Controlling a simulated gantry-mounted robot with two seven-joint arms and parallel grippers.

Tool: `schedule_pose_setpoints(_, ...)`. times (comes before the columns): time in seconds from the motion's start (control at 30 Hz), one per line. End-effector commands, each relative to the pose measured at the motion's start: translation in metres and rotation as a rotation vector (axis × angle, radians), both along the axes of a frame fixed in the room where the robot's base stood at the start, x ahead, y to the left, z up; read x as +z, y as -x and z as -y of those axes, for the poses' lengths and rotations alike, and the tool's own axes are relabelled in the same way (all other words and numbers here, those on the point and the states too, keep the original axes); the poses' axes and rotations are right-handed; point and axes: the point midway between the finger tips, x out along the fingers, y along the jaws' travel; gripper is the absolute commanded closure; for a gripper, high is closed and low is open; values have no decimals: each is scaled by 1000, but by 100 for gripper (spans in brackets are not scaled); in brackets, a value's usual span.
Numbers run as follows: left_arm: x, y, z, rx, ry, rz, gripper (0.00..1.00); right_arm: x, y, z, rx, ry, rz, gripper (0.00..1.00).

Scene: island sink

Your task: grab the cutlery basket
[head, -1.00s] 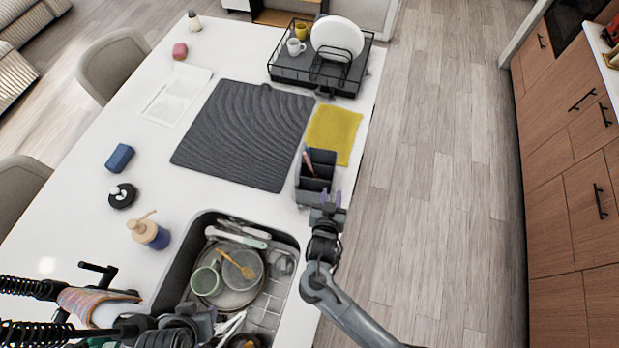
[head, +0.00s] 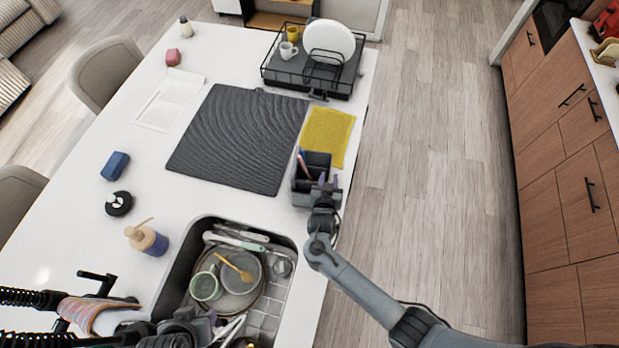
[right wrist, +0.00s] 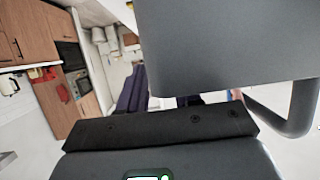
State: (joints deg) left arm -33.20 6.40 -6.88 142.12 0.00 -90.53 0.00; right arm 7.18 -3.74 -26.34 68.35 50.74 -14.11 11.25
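The cutlery basket (head: 301,186) is a dark grey caddy with compartments, upright near the right edge of the island. A blue and a reddish utensil stand in its left part. My right gripper (head: 322,183) is at the basket's near right side, its purple fingertips apart. In the right wrist view the basket's grey wall (right wrist: 230,50) fills the upper right, very close to the fingers (right wrist: 160,98), and partly hides one. I cannot tell whether they touch it. My left gripper (head: 207,325) is by the sink's near end, its finger gap unclear.
The sink (head: 184,264) holds plates, a green mug and utensils. A yellow cloth (head: 328,133) and a dark drying mat (head: 240,140) lie beyond the basket. A dish rack (head: 312,75) stands at the far end. Floor is free to the right.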

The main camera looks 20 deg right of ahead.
Motion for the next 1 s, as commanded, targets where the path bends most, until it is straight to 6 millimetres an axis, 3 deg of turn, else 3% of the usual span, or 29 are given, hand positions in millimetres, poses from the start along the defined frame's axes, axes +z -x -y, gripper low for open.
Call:
schedule_pose_setpoints(0.3,0,0,-1,-1,-3,-1,57,-2,-3,2,0,0,-1,67)
schedule_pose_setpoints(0.53,0,0,-2,-6,-10,-1,57,-1,-3,2,0,0,-1,100)
schedule_pose_setpoints(1.0,0,1,-3,-8,-12,-1,57,-1,-3,1,0,-1,0,100)
